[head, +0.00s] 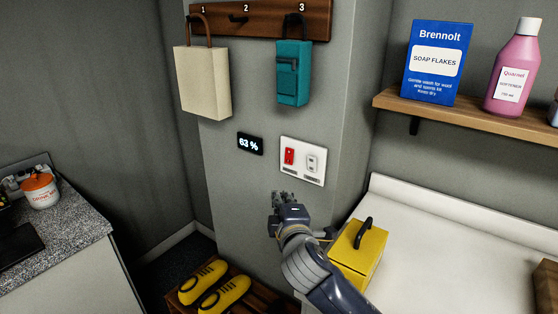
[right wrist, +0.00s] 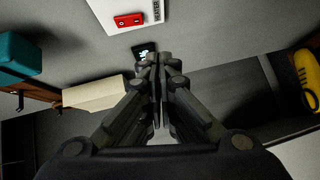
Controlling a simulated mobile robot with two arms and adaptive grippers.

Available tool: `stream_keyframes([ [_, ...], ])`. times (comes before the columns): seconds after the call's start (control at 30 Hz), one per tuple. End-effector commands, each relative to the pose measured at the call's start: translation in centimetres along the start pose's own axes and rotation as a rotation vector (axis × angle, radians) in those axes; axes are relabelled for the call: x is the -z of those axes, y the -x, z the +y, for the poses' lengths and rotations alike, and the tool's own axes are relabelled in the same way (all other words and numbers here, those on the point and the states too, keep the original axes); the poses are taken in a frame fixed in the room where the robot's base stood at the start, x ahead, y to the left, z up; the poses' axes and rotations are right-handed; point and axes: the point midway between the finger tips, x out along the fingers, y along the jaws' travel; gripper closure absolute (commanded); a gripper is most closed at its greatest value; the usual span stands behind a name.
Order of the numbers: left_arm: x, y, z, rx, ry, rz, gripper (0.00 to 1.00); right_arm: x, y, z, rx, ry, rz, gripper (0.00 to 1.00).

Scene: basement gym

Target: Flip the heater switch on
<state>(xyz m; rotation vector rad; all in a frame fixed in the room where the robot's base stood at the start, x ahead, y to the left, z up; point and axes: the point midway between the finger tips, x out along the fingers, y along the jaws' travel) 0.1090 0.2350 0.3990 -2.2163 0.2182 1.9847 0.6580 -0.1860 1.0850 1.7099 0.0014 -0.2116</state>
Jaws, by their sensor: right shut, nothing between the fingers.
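A white switch plate (head: 303,160) is on the grey wall pillar. It bears a red rocker switch (head: 289,156) on the left and a white one (head: 312,162) on the right. In the right wrist view the red switch (right wrist: 129,20) is near the top edge, beside a label that reads HEATER (right wrist: 156,11). I cannot tell which way the red switch is tipped. My right gripper (head: 283,197) is shut and empty, below the plate and apart from it in the head view. Its closed fingers (right wrist: 158,66) also show in the right wrist view. My left gripper is not in view.
A display reading 63 % (head: 250,143) is left of the plate. A beige bag (head: 203,82) and a teal bag (head: 293,75) hang above from a hook rail (head: 262,20). A yellow box (head: 358,253) stands right of my right gripper. Yellow shoes (head: 214,287) are below.

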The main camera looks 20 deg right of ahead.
Motion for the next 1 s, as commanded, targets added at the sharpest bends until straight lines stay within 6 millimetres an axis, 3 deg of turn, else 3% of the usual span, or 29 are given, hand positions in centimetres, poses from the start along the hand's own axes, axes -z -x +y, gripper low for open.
stream_keyframes([
  [0.07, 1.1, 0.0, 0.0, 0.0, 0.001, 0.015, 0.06, 0.3, -0.3, 1.3, -0.031, 0.032, 0.005, 1.0],
  [0.17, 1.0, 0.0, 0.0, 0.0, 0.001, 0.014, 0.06, 0.5, -0.4, 1.9, -0.046, 0.051, 0.008, 1.0],
  [0.4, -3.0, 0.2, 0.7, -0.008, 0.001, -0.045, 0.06, 0.5, -0.4, 2.0, -0.047, 0.051, 0.008, 1.0],
  [0.53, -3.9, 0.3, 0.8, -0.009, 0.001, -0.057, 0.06, 0.5, -0.6, 2.0, -0.047, 0.051, 0.008, 1.0],
  [0.67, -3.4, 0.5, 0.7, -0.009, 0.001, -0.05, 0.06, 0.5, -1.6, 2.1, -0.047, 0.05, 0.007, 1.0],
  [0.9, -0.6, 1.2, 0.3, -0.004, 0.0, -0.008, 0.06, 0.6, -5.5, 2.4, -0.046, 0.05, 0.006, 1.0],
  [1.0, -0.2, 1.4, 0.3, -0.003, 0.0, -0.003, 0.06, 0.6, -7.2, 2.5, -0.046, 0.05, 0.006, 1.0],
])
